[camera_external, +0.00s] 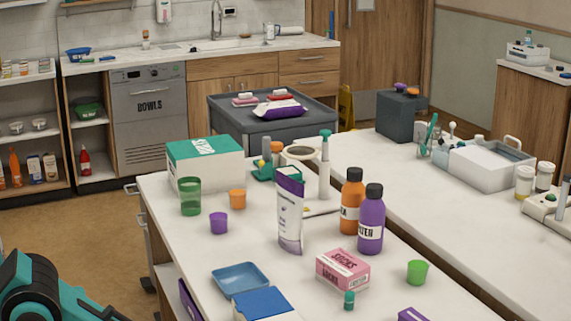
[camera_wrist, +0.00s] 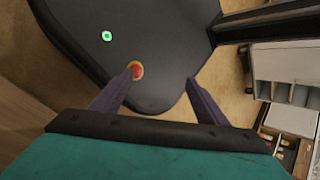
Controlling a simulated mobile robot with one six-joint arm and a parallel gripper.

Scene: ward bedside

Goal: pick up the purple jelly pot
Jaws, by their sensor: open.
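A small purple pot (camera_external: 218,223), likely the jelly pot, stands upright on the white table (camera_external: 330,260) in the external view. An orange pot (camera_external: 237,199) of similar shape stands just behind it to the right, and a green tumbler (camera_external: 190,196) stands behind it to the left. My gripper (camera_wrist: 163,78) shows in the wrist view with its two fingers spread wide and nothing between them. It points down toward the floor and my own dark base. The purple pot is not in the wrist view. In the external view only part of my arm shows, at the lower left, off the table.
A teal-and-white box (camera_external: 205,163) stands behind the pots. A white-and-purple tube (camera_external: 290,215) stands to their right. A blue tray (camera_external: 240,278) lies in front. A pink socks box (camera_external: 342,270) and a light green pot (camera_external: 417,272) are further right. Table around the purple pot's front is clear.

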